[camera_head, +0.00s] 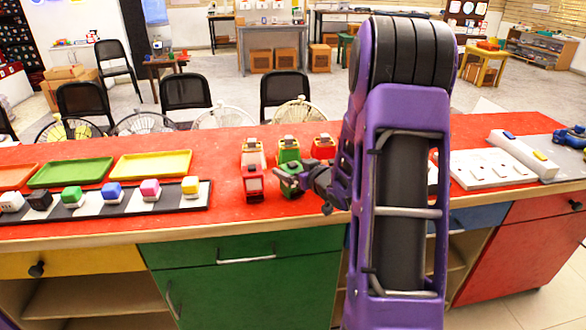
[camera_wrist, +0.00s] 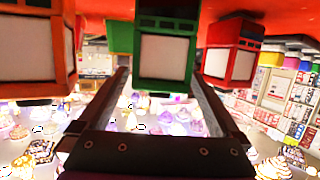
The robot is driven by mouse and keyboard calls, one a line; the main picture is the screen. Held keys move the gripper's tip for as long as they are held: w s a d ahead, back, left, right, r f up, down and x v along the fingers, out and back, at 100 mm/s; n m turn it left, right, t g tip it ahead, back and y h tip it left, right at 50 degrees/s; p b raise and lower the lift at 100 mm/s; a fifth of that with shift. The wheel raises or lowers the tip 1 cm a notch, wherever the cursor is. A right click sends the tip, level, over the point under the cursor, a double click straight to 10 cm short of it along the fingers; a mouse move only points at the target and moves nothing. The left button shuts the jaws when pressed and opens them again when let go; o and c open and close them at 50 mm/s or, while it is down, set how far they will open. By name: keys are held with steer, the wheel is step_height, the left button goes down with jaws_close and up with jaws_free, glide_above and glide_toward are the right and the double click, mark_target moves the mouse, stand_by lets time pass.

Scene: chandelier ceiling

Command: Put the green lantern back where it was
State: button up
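A green lantern (camera_wrist: 165,55) with a pale panel fills the upper middle of the wrist view, straight ahead of my gripper (camera_wrist: 158,76). The two dark fingers are spread wide, one toward each side of it. Whether they touch it is unclear. In the head view my gripper (camera_head: 285,178) is low over the red counter at the front green lantern (camera_head: 291,187), which it partly covers. Another green lantern (camera_head: 287,153) stands behind, in the back row.
A red lantern (camera_head: 253,182) stands close left of my gripper. Back-row lanterns, one orange (camera_head: 252,157) and one red (camera_head: 322,147), stand nearby. Coloured trays (camera_head: 150,164) and a checkered strip with small blocks lie left. A white panel (camera_head: 490,168) lies right. My arm hides part of the counter.

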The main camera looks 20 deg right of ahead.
steer(key=shift+r, duration=0.1)
steer(key=shift+s+r, duration=0.1)
steer(key=shift+r, duration=0.1)
steer(key=p+v, duration=0.1)
steer(key=v, duration=1)
steer(key=shift+s+p, duration=0.35)
steer(key=shift+r, duration=0.1)
